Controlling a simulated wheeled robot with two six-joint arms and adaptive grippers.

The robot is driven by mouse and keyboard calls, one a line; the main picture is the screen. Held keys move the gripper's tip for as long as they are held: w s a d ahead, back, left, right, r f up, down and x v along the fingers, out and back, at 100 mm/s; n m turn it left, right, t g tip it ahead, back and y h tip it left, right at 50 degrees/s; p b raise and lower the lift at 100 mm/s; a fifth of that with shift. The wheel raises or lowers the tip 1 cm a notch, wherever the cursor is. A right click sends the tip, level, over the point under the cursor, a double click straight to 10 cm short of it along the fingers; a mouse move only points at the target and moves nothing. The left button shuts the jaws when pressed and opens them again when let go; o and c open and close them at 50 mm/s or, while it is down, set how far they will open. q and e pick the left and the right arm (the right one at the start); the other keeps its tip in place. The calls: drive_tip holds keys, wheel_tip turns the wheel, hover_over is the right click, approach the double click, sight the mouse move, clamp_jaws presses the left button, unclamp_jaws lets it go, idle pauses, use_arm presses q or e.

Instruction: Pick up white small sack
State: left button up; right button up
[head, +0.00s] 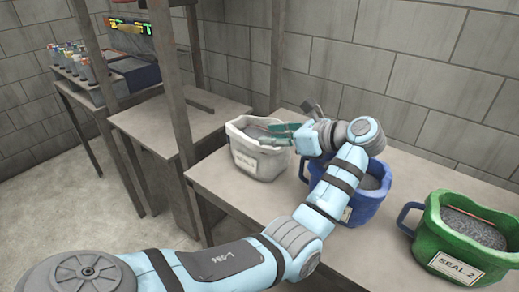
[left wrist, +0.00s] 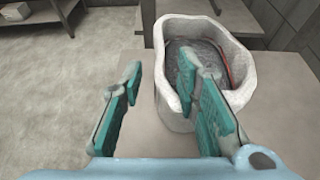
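The white small sack (head: 258,158) stands upright on the wooden table, with an open top, dark grainy filling and a small label on its front. It also shows in the left wrist view (left wrist: 234,35), with an orange-red strip inside. My left gripper (head: 270,136) is open, with teal finger pads, at the sack's right side in the head view. In the left wrist view (left wrist: 160,62) one finger overlaps the sack's opening and the other is outside its rim. My right gripper is not in view.
A blue container (head: 370,200) stands right of the sack, partly hidden by my left arm. A green container (head: 462,240) labelled "SEAL 2" is at the far right. Wooden posts (head: 170,80) and a shelf with bottles (head: 75,62) are at left. A block wall is behind.

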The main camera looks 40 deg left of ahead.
sight(249, 137)
use_arm(q)
drive_tip(key=x, duration=0.8)
drive_tip(key=shift+a+f, duration=0.1)
drive_tip(key=shift+a, duration=0.25)
drive_tip(key=shift+d, duration=0.1)
clamp_jaws()
